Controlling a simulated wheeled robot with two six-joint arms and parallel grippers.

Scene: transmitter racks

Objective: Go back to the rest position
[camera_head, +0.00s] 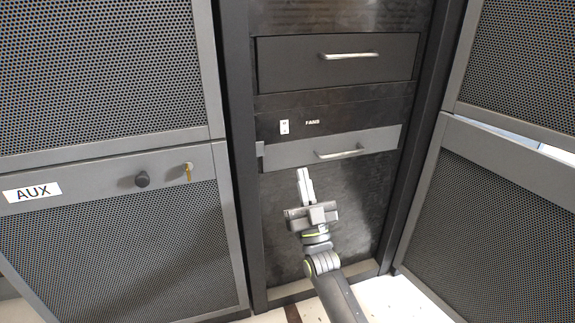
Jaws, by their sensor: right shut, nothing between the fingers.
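My right gripper (305,184) is shut and empty. It points up in front of the dark lower panel of the open rack, just below the left part of the lower drawer (285,153). I cannot tell whether its fingertips touch anything. My right arm comes in from the bottom, right of the middle. My left gripper is not in view.
The lower drawer has a silver handle (340,153); the upper drawer (285,68) is above it. A white switch (284,127) sits beside the "FANS" label (313,123). The mesh "AUX" door (110,255) stands left, another mesh door (490,235) right. Light floor (400,300) shows below.

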